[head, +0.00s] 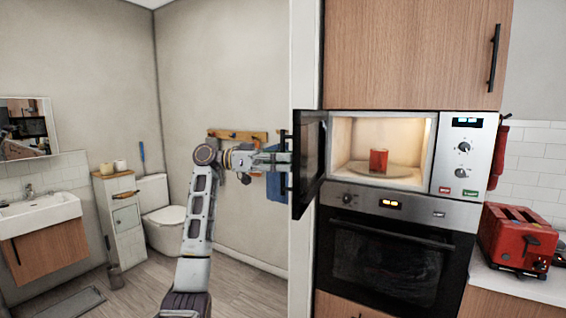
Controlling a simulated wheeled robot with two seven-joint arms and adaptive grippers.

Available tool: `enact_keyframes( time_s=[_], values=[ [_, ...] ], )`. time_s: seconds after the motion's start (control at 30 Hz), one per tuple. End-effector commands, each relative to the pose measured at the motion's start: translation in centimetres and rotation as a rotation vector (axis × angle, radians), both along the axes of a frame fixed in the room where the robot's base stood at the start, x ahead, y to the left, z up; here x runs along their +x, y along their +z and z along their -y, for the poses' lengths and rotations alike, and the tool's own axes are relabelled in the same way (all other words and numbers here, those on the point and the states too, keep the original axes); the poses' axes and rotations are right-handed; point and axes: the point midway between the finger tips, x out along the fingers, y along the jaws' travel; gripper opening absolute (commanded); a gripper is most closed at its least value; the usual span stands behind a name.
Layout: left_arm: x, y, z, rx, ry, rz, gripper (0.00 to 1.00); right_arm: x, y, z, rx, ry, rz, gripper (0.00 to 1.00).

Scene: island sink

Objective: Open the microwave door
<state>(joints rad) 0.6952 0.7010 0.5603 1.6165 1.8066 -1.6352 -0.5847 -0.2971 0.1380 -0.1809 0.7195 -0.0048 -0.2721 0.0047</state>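The microwave (468,165) is built into the cabinet above an oven. Its dark door (311,160) stands wide open, swung out to the left, and the lit inside shows. A small red object (378,159) stands on the round glass plate (362,171) inside. My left gripper (283,160) is at the outer face of the door, by the dark handle (286,137) near its free edge. The fingertips are small and partly merge with the handle, so I cannot tell whether they grip it. My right gripper is not in view.
Below the microwave is a black oven (385,262). A red toaster (517,238) stands on the counter at the right. A wooden cabinet door (410,50) is above. A pale wall edge (303,60) runs just behind the open door. A bathroom with a toilet (165,225) lies at the left.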

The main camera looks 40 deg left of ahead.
Motion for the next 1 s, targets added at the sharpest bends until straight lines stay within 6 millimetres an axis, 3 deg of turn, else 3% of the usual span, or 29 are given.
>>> enact_keyframes(
  time_s=[0.23,0.47,1.0],
  values=[
    [0.0,0.1,0.0,-0.001,0.001,0.002,0.34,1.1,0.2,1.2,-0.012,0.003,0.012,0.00],
    [-0.4,0.1,-0.7,-0.002,0.002,0.001,0.34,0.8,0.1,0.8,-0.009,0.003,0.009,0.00],
    [-4.7,0.1,-6.4,-0.002,0.002,0.001,0.34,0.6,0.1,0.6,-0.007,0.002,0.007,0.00]
  ],
)
